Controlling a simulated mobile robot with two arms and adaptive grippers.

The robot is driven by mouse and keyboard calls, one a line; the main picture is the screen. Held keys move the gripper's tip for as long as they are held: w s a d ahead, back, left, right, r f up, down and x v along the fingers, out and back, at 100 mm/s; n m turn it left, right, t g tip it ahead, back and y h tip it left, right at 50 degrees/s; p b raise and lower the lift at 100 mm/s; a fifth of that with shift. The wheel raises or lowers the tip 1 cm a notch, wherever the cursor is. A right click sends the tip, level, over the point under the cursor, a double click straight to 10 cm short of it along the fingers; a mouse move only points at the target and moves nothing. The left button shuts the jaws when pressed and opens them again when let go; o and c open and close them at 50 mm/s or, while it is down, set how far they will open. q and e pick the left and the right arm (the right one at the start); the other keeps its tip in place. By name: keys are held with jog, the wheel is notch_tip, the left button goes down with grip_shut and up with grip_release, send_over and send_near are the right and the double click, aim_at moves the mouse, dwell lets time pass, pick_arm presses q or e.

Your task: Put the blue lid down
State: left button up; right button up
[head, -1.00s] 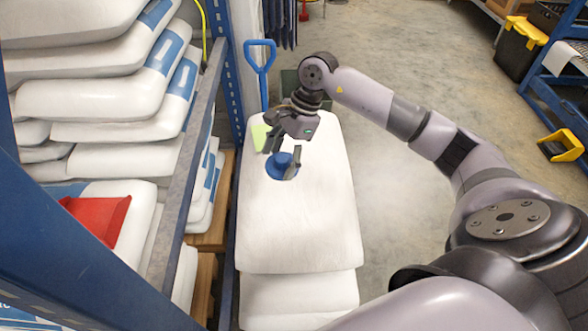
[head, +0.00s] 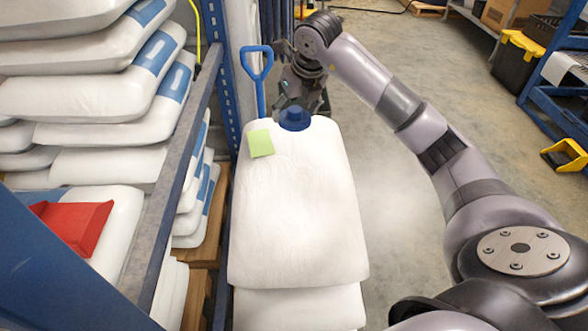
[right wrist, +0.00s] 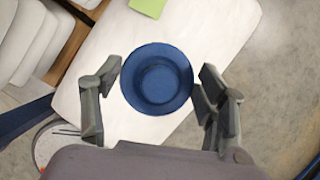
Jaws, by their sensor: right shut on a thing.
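The blue lid (head: 295,119) is at the far end of the top white sack (head: 295,200) in the head view. My right gripper (head: 303,98) is just behind it, partly hidden by it, and holds it. In the right wrist view the round lid (right wrist: 157,79) sits between the two fingers, close to the right one, with the white sack behind it. I cannot tell whether its underside touches the sack. My left gripper is not in view.
A light green note (head: 260,143) lies on the sack, left of the lid. A blue-handled tool (head: 259,82) stands behind the sacks. A blue rack (head: 172,190) with stacked white bags and a red scoop-like object (head: 77,226) is at left.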

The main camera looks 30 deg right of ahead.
notch_tip(320, 180, down, 13)
jog(key=shift+f+b, duration=0.1)
jog(key=shift+b, duration=0.75)
pick_arm(q)
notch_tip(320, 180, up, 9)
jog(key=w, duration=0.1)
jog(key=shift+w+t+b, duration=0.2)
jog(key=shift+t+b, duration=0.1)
jog(key=shift+b, duration=0.05)
pick_arm(e)
jog(key=shift+f, duration=2.65)
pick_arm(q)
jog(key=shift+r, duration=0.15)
pick_arm(e)
jog(key=shift+f, duration=0.1)
jog(key=o, duration=0.8)
jog(key=shift+o, duration=0.2)
jog(key=shift+r, duration=0.4)
pick_arm(q)
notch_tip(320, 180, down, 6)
jog(key=p, duration=0.1)
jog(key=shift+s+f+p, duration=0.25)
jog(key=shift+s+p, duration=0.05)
jog(key=shift+p, duration=0.1)
pick_arm(e)
jog(key=v, duration=1.1)
jog(key=shift+s+r, duration=0.15)
jog(key=shift+r, duration=0.05)
